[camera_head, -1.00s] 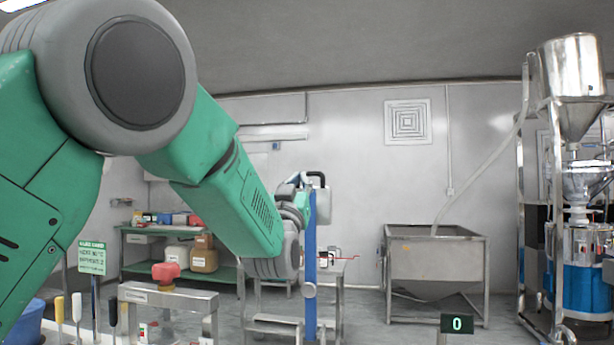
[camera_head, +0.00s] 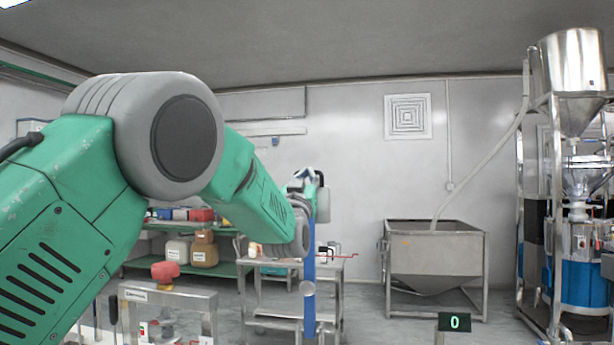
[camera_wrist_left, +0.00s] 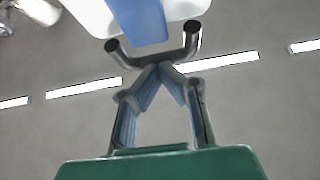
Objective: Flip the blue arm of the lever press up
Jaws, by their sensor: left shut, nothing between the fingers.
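The blue arm (camera_head: 309,265) of the lever press stands upright near the middle of the head view. Its blue bar also shows at the top of the left wrist view (camera_wrist_left: 140,18), in front of a white part. My left gripper (camera_wrist_left: 158,68) is shut and empty, its fingertips together just below the bar's end in that view. A dark U-shaped bar (camera_wrist_left: 150,56) lies right at the fingertips; I cannot tell whether they touch it. In the head view my left gripper (camera_head: 308,180) is by the top of the blue arm, its fingertips unclear. My right gripper is not in view.
A steel frame with a red knob (camera_head: 165,271) stands at the lower left. A steel hopper bin (camera_head: 436,250) stands right of the lever, with a tall grinder (camera_head: 578,250) at the far right. A green shelf (camera_head: 215,268) with containers is behind my arm.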

